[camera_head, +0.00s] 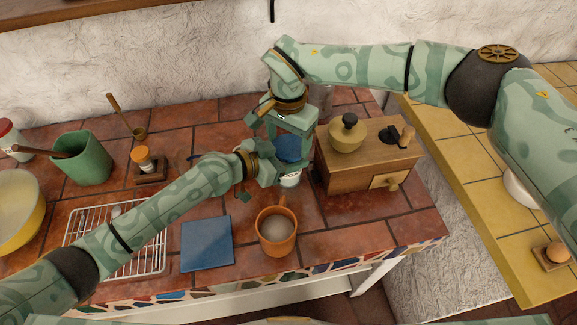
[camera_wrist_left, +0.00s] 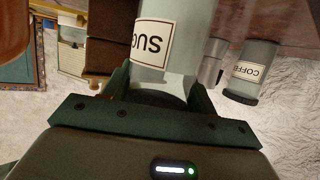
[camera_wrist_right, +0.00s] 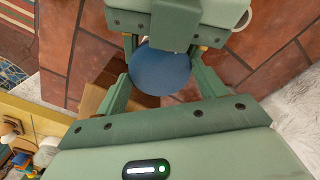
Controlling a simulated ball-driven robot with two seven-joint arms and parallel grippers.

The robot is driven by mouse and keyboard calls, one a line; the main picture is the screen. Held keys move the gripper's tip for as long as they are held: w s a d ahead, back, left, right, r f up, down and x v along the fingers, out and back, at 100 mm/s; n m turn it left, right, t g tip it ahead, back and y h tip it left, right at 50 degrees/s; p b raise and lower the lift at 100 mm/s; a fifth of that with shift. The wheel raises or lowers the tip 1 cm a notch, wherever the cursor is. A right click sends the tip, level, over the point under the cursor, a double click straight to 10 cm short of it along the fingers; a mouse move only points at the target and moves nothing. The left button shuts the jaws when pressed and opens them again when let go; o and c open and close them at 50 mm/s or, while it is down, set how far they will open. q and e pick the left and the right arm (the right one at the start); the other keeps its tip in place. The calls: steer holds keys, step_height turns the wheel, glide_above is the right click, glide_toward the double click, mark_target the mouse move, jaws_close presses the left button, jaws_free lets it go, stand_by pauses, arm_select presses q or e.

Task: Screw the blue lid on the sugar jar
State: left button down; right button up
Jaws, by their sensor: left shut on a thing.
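The sugar jar (camera_wrist_left: 172,30) is pale with a label reading "SUG" in the left wrist view. In the head view its lower part (camera_head: 290,180) shows beside my left gripper (camera_head: 268,166), which is shut on it. The blue lid (camera_head: 287,149) is at the top of the jar. Whether its thread is engaged cannot be seen. My right gripper (camera_head: 285,135) points down from above with its fingers apart on either side of the lid. In the right wrist view the round lid (camera_wrist_right: 160,70) shows between the open fingers.
A wooden coffee grinder (camera_head: 350,172) stands close to the right. An orange mug (camera_head: 276,232) and a blue tile (camera_head: 207,243) are in front. A wire rack (camera_head: 120,240) and green pot (camera_head: 83,160) are left. A coffee jar (camera_wrist_left: 250,72) shows in the left wrist view.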

steer(key=c, duration=0.4)
steer(key=shift+o, duration=0.2)
steer(key=m, duration=0.6)
steer(key=shift+m, duration=0.4)
steer(key=o, duration=1.1)
steer(key=shift+r, duration=2.25)
